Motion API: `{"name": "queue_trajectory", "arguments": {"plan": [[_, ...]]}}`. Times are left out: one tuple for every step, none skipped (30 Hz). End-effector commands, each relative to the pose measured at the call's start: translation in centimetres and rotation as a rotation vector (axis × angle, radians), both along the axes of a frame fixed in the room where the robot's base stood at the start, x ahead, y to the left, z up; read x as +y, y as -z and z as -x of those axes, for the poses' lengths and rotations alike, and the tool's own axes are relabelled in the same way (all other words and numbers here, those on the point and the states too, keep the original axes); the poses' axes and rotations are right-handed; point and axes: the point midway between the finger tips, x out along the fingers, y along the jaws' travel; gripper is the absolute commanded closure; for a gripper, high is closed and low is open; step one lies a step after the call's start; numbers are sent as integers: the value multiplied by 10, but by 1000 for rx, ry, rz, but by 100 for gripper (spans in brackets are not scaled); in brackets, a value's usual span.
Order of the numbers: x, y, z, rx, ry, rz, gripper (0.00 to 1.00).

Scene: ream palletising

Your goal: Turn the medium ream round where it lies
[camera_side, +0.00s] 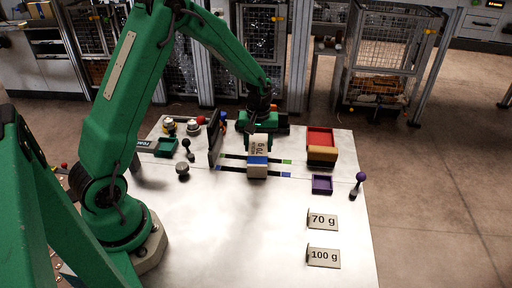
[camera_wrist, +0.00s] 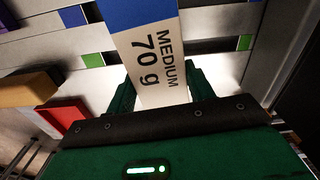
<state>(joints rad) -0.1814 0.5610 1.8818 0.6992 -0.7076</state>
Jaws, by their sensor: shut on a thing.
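The medium ream (camera_side: 257,160) is a pale block with a blue band and "70 g" printed on it. In the wrist view the medium ream (camera_wrist: 150,55) reads "MEDIUM 70 g", its blue end pointing away from my gripper. My gripper (camera_side: 261,140) reaches in from the back of the table and is shut on the ream's near end in the wrist view, with a green finger of the gripper (camera_wrist: 160,88) on each side. The ream lies over two dark strips (camera_side: 230,157) with green and blue ends. Whether its underside touches the table cannot be told.
A dark upright panel (camera_side: 214,146) stands close left of the ream. A red tray (camera_side: 320,137) with a brown block (camera_side: 322,155), a purple tray (camera_side: 322,184) and a purple-knobbed post (camera_side: 357,184) are right. Signs stand front right. The front middle table is clear.

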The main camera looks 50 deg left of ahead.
Motion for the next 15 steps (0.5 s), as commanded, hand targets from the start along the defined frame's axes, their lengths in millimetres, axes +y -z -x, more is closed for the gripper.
{"name": "queue_trajectory", "arguments": {"plan": [[0, -1, -1, -2, 0, -1, 82], [0, -2, -1, -2, 0, -1, 82], [0, -2, -1, -2, 0, -1, 82], [0, -2, -1, -2, 0, -1, 82], [0, -2, -1, -2, 0, -1, 82], [0, -2, -1, -2, -1, -1, 82], [0, -2, -1, -2, -3, -1, 82], [0, -2, -1, -2, -6, -1, 82], [0, -2, 0, -2, -15, -1, 82], [0, -2, 0, -2, -24, -1, 82], [0, -2, 0, -2, -36, -1, 82], [0, -2, 0, -2, -56, -1, 82], [1, -2, 0, -3, -74, 0, 82], [1, -2, 0, -3, -93, 0, 82], [1, -2, 1, -3, -121, 0, 82]]}}
